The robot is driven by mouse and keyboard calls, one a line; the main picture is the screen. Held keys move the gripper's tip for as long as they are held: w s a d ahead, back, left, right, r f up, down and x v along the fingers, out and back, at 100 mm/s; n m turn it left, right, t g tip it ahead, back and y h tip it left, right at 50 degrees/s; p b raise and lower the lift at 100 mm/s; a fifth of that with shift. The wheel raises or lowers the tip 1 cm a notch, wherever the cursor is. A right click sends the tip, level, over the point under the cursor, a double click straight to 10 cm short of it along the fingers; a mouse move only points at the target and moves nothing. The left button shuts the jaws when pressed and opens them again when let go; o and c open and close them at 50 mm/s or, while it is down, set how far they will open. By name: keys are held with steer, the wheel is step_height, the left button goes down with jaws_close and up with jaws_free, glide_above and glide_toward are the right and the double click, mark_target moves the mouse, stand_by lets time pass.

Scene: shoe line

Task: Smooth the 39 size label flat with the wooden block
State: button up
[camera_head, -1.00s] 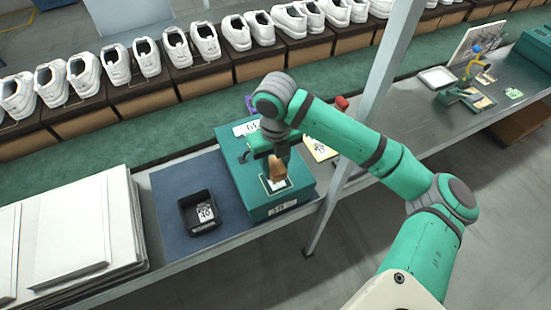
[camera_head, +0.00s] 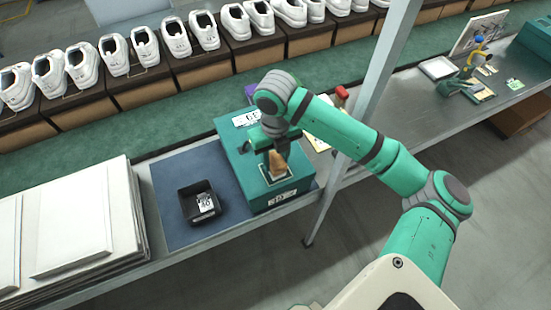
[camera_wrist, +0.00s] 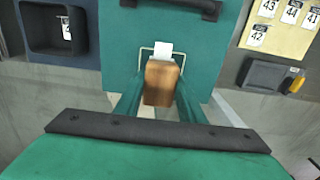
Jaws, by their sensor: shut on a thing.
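My gripper (camera_head: 274,160) is shut on the wooden block (camera_wrist: 161,84), a brown block that also shows in the head view (camera_head: 277,166). It holds the block low over the near part of the green shoe box lid (camera_wrist: 125,40). The white size label (camera_wrist: 163,49) lies inside a pale outlined rectangle on the lid; one end sticks out beyond the block and the rest is hidden. I cannot read its number. The block looks very close to the label or on it; contact is not clear.
The box stands on a blue mat (camera_head: 168,182) beside a black tray (camera_head: 188,213) holding a 40 label. A yellow card (camera_wrist: 280,40) with several size labels is right of the box. A metal post (camera_head: 375,85) stands nearby. Shoes line the conveyor behind.

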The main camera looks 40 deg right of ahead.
steer(key=shift+f, duration=0.9)
steer(key=shift+s+a, duration=0.25)
steer(key=shift+s, duration=0.75)
steer(key=shift+s+a, duration=0.2)
steer(key=shift+s, duration=0.75)
steer(key=shift+f, duration=0.1)
steer(key=shift+w+d, duration=0.25)
steer(key=shift+w, duration=0.75)
steer(key=shift+w+d, duration=0.2)
steer(key=shift+w, duration=0.75)
steer(key=shift+r, duration=3.1)
